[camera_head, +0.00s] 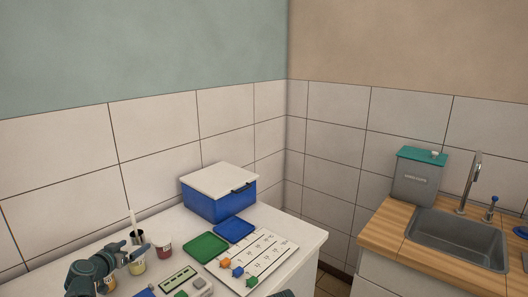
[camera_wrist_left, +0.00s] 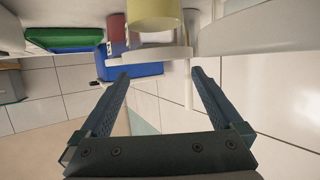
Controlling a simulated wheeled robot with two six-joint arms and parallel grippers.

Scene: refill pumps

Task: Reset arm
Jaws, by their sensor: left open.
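My left gripper (camera_head: 143,252) is at the lower left in the head view, low over the white counter (camera_head: 303,233) among small cups. In the left wrist view its two fingers (camera_wrist_left: 159,76) are spread, with nothing between them. A yellow cup (camera_wrist_left: 152,14) shows beyond the fingertips there, apart from them; it also stands by the gripper in the head view (camera_head: 137,267).
A blue box with a white lid (camera_head: 220,180) stands against the wall. Green (camera_head: 205,245) and blue (camera_head: 234,229) trays, a red jar (camera_head: 164,246) and a white card (camera_head: 268,247) with coloured blocks are nearby. The sink (camera_head: 458,239) is at right.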

